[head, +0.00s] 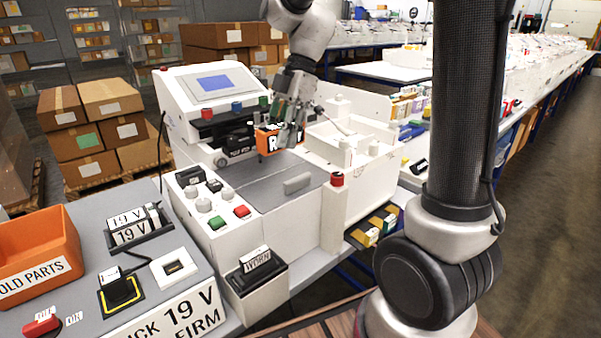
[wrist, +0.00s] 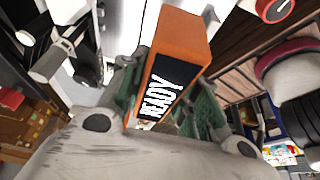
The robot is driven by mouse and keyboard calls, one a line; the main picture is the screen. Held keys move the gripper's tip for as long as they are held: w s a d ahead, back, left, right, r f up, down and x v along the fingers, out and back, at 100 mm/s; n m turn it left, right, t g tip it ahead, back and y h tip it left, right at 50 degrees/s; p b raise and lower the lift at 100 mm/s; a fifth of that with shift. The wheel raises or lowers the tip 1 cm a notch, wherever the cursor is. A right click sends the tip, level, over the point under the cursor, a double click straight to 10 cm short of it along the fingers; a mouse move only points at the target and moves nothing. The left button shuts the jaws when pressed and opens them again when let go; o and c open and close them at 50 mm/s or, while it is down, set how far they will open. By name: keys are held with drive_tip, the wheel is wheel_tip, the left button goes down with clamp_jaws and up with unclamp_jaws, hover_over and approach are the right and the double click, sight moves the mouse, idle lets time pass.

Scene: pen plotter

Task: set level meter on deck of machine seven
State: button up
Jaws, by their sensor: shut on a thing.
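My gripper (head: 288,135) is shut on an orange meter (head: 268,142) with a black face and white lettering. In the wrist view the meter (wrist: 180,55) sits between the gripper's green-padded fingers (wrist: 160,95), and its face reads READY. In the head view the gripper and meter are over the back of the grey deck (head: 255,188) of the white machine. The deck is flat, with a light handle near its right front. I cannot tell whether the meter touches the deck. No machine number is readable.
A screen console (head: 212,86) rises behind the deck. Left of the deck are knobs and buttons (head: 240,211); a red-topped post (head: 337,180) stands at its right corner. A holder marked WORN (head: 256,270) is in front. An orange OLD PARTS bin (head: 38,245) is at left.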

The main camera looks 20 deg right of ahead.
sight(278, 182)
wheel_tip(278, 182, down, 8)
drive_tip(key=shift+f, duration=0.25)
drive_tip(key=shift+f, duration=0.1)
drive_tip(key=o, duration=1.1)
